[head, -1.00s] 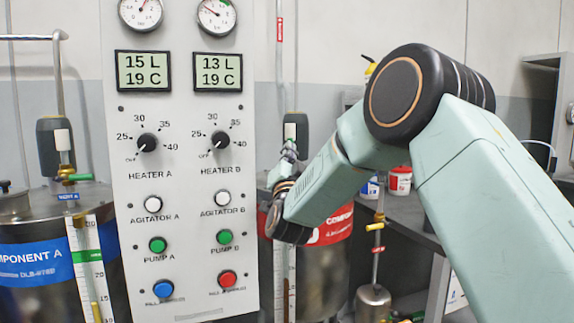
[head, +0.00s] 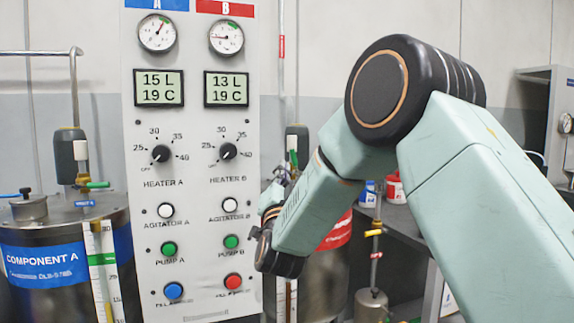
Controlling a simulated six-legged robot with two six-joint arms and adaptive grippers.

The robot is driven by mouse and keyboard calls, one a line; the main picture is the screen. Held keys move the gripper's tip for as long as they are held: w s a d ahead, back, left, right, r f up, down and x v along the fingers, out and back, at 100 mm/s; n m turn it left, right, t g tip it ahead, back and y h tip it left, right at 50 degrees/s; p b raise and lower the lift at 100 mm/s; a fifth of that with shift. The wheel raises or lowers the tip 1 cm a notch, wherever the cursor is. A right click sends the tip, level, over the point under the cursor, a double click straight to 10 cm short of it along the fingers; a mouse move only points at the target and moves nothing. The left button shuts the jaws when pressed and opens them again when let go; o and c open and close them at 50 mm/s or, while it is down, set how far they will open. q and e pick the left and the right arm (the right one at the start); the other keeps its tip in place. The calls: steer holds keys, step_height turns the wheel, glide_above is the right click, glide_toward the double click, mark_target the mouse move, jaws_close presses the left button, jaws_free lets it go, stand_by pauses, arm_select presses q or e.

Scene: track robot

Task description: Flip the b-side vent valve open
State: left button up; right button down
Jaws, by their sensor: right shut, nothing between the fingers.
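The B-side tank (head: 322,275), with a red band, stands right of the panel, largely behind my right arm. My right gripper (head: 284,172) is small and partly hidden by my own wrist, beside the panel's right edge at the tank's top fittings. It is shut and holds nothing. A small green piece (head: 293,158) shows just above it on the B-side pipe. I cannot tell whether this is the vent valve's handle, how it is turned, or whether the gripper touches it. My left gripper is out of view.
The white control panel (head: 192,120) with gauges, knobs and buttons stands close left of my gripper. The A-side tank (head: 28,285), with a green-handled fitting (head: 97,185), is at the left. A dark bench (head: 400,230) with containers is behind my arm.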

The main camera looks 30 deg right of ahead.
steer(key=s+a, duration=0.1)
steer(key=s+a+f, duration=0.1)
steer(key=shift+s+a, duration=0.3)
steer(key=shift+a, duration=0.05)
